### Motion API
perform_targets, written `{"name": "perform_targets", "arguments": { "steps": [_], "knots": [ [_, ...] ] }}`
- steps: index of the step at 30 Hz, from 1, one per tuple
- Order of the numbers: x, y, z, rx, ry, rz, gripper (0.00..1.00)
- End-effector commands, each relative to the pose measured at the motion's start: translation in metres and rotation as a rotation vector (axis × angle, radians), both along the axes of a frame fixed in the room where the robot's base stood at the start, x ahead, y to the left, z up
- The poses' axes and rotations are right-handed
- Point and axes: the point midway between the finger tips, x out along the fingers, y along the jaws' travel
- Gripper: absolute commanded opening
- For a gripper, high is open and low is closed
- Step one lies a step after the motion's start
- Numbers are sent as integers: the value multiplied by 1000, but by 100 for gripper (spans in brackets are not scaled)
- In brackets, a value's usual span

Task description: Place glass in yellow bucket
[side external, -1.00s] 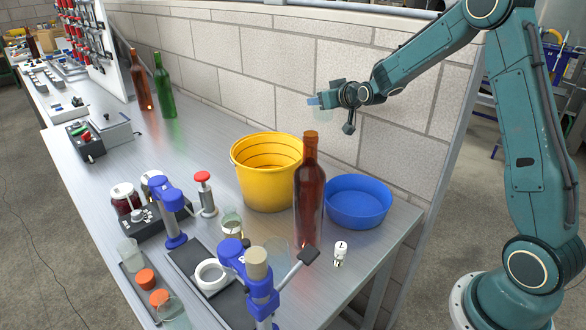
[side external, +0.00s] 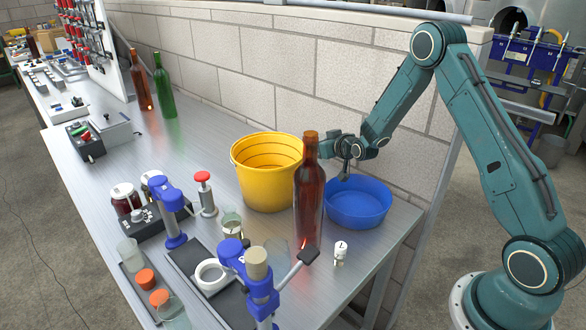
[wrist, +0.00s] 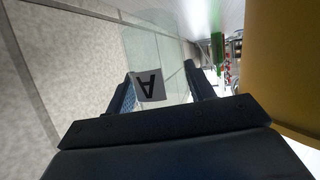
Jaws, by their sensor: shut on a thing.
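My gripper (side external: 336,146) is behind the tall brown bottle in the side view, above the blue basin and to the right of the yellow bucket (side external: 262,190). The bottle hides the fingertips and the glass in the side view. The bucket is open at the top and stands upright on the bench. Its yellow wall (wrist: 285,70) fills the right side of the wrist view, beside the glass.
The brown bottle (side external: 309,200) stands in front of the bucket's right side. The blue basin (side external: 358,205) sits at its right. Brick wall (side external: 290,65) runs close behind. Blue-clamped stands (side external: 262,290), a white labelled item (side external: 340,254) and several glasses crowd the front.

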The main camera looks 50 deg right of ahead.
Motion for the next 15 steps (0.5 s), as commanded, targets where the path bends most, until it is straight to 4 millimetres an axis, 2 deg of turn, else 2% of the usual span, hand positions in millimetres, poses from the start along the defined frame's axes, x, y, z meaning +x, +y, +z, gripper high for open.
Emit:
{"name": "perform_targets", "arguments": {
  "steps": [10,15],
  "knots": [
    [0,0,-8,1,0,0,30],
    [0,0,-22,1,2,0,30]
  ]
}}
